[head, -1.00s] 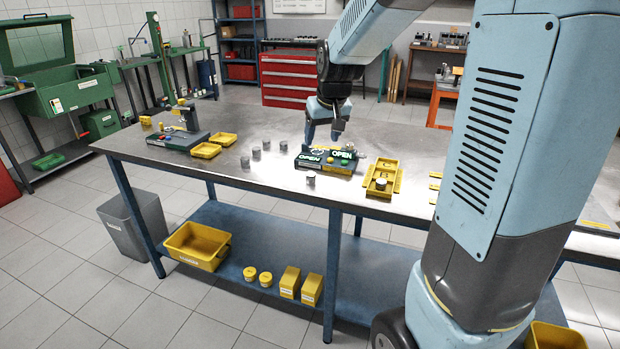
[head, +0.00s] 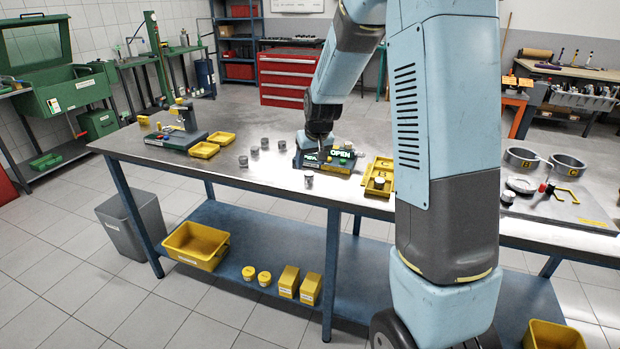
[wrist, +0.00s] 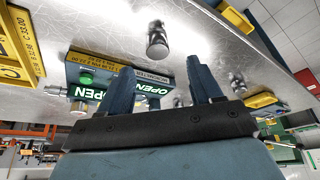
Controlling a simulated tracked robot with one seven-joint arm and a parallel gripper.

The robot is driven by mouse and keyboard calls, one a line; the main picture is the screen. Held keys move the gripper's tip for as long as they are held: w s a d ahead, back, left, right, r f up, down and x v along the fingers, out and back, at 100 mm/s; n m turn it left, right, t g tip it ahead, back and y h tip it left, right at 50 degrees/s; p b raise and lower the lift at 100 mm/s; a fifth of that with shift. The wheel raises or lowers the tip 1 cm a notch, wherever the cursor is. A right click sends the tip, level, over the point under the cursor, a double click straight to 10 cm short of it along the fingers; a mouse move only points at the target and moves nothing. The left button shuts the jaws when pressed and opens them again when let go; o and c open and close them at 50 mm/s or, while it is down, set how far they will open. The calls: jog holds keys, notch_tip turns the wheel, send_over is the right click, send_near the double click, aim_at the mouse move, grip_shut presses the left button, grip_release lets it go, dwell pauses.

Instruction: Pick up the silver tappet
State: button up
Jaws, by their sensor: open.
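Several small silver tappets stand on the steel bench in the head view: one near the front edge (head: 308,180), and a loose group farther left that includes one tappet (head: 254,152). In the wrist view a silver tappet (wrist: 157,42) stands on the bench beyond my fingertips, roughly in line with the gap between them. Another tappet (wrist: 237,84) is to the right, outside the right finger. My gripper (wrist: 159,66) is open, with nothing between its fingers. In the head view it is over the gauge device, its fingertips hard to make out.
The gauge device (wrist: 86,75) with green OPEN displays lies behind the left finger. Yellow labelled trays (head: 379,176) stand right of it; other yellow trays (head: 204,150) are at the left. The bench's front edge (head: 270,192) is close to the front tappet.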

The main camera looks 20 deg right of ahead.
aim_at(309, 173)
jog(key=shift+x, duration=2.75)
jog(key=shift+s+d+f, duration=0.1)
jog(key=shift+s+d, duration=0.05)
jog(key=shift+s, duration=0.05)
jog(key=shift+c, duration=0.4)
jog(key=c, duration=1)
jog(key=shift+c, duration=0.2)
